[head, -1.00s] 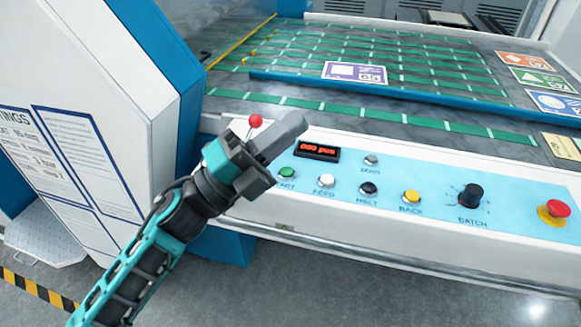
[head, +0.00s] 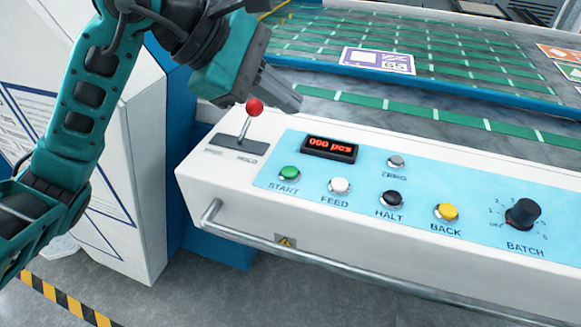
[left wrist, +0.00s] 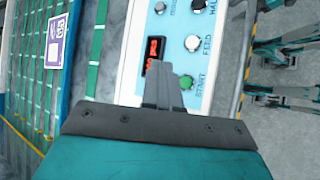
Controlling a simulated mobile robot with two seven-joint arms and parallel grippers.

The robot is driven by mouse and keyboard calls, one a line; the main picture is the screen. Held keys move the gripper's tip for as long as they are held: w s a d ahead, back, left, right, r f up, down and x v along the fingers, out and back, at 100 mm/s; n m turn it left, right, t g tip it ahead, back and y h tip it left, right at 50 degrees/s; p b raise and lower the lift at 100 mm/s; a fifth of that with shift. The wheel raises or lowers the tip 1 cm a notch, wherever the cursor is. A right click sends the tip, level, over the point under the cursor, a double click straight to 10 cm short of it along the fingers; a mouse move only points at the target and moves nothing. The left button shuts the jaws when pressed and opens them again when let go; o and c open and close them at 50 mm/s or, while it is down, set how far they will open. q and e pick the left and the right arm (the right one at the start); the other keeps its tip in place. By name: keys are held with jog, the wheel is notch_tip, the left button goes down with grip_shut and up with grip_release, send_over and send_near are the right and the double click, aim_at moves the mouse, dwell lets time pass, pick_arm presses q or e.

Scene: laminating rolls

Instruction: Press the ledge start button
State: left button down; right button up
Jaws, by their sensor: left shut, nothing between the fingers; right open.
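The green START button (head: 290,173) sits at the left end of the blue control panel on the white ledge. It also shows in the left wrist view (left wrist: 186,82), just beyond the fingertips. My left gripper (head: 292,100) is shut and empty. In the head view it is above and behind the panel's left end, near the red-knobbed lever (head: 254,107), apart from the button. In the left wrist view its closed fingers (left wrist: 168,72) point toward the panel beside START. My right gripper is in neither view.
The FEED (head: 340,186), HALT (head: 392,199) and BACK (head: 446,212) buttons run to the right of START, then the BATCH dial (head: 523,214). The counter display (head: 329,148) reads 000 pcs. A metal rail (head: 330,265) runs along the ledge front.

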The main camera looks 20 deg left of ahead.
pick_arm(q)
jog(key=shift+f, duration=0.15)
jog(key=b, duration=0.7)
send_over(284, 172)
notch_tip(284, 172, down, 8)
jog(key=shift+r, duration=0.1)
jog(key=shift+f, duration=0.3)
jog(key=shift+s, duration=0.1)
dwell(1.0)
jog(key=shift+f, duration=0.1)
jog(key=shift+f+b, duration=0.4)
jog(key=shift+b, duration=0.25)
